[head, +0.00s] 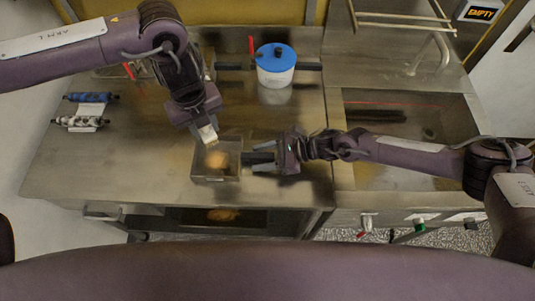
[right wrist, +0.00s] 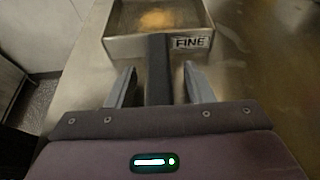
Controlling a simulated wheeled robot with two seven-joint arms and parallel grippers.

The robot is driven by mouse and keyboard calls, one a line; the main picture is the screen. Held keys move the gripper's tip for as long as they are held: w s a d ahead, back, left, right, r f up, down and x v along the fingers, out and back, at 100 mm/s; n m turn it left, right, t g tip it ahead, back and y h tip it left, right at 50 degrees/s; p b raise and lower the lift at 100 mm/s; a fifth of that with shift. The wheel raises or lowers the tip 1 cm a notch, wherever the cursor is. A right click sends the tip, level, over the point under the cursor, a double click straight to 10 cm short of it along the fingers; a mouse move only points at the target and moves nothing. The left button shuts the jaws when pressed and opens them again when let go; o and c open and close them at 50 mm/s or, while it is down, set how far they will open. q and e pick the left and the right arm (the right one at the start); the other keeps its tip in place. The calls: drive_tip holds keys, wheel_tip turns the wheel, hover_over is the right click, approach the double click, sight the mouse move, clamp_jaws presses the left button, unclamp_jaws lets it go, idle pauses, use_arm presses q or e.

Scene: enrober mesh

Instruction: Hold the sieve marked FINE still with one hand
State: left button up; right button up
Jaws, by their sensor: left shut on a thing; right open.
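The sieve marked FINE (head: 230,178) is a square metal tray on the steel worktop, with an orange-brown heap (head: 216,159) in it. Its label (right wrist: 190,43) shows in the right wrist view on the wall (right wrist: 130,47) facing my right gripper. A dark handle (right wrist: 158,70) runs from that wall between the fingers of my right gripper (right wrist: 160,88). Those fingers are open, with a gap on each side of the handle. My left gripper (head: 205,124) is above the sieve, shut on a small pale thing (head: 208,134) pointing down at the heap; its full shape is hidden.
A white tub with a blue lid (head: 275,66) stands at the back. Two rollers, one blue (head: 88,97) and one mottled (head: 80,122), lie at the left. A sink (head: 400,115) is at the right. The worktop front-left of the sieve is clear.

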drive_tip(key=shift+c, duration=0.2)
clamp_jaws()
idle(0.5)
